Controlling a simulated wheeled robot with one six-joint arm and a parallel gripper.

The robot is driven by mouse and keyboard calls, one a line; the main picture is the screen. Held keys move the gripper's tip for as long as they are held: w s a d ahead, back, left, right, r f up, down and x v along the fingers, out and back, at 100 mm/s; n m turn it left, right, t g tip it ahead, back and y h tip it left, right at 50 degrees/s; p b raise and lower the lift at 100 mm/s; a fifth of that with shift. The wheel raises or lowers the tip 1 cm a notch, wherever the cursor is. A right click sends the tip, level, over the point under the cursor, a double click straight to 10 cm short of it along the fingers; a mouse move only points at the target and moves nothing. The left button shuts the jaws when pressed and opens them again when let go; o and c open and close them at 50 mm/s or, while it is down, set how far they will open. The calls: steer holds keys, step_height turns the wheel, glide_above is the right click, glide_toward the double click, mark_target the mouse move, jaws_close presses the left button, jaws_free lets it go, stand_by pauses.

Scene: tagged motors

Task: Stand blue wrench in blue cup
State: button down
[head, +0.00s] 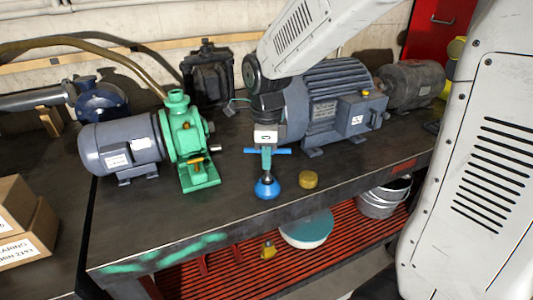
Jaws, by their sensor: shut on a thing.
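My gripper (267,157) hangs above the front part of the dark workbench, with its fingers pointing down. It is shut on the blue wrench (282,151), whose crossbar sticks out to both sides of the fingers. The wrench looks upright, with its shaft pointing down below the fingers. The blue cup (267,190) stands on the bench directly under the gripper. The lower end of the wrench meets the cup's mouth in the picture. I cannot tell whether the tip is inside the cup or just above or behind it.
A green pump (186,130) with a grey-blue motor (122,146) stands left of my gripper. A large blue-grey motor (328,105) is close behind and right. A small brass-coloured round piece (308,179) lies right of the cup. The bench front (190,228) is clear.

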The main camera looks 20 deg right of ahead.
steer(key=shift+f, duration=0.75)
steer(key=c, duration=1.3)
jaws_free()
steer(key=shift+r, duration=3.05)
step_height(320, 180, up, 8)
steer(key=shift+f, duration=0.1)
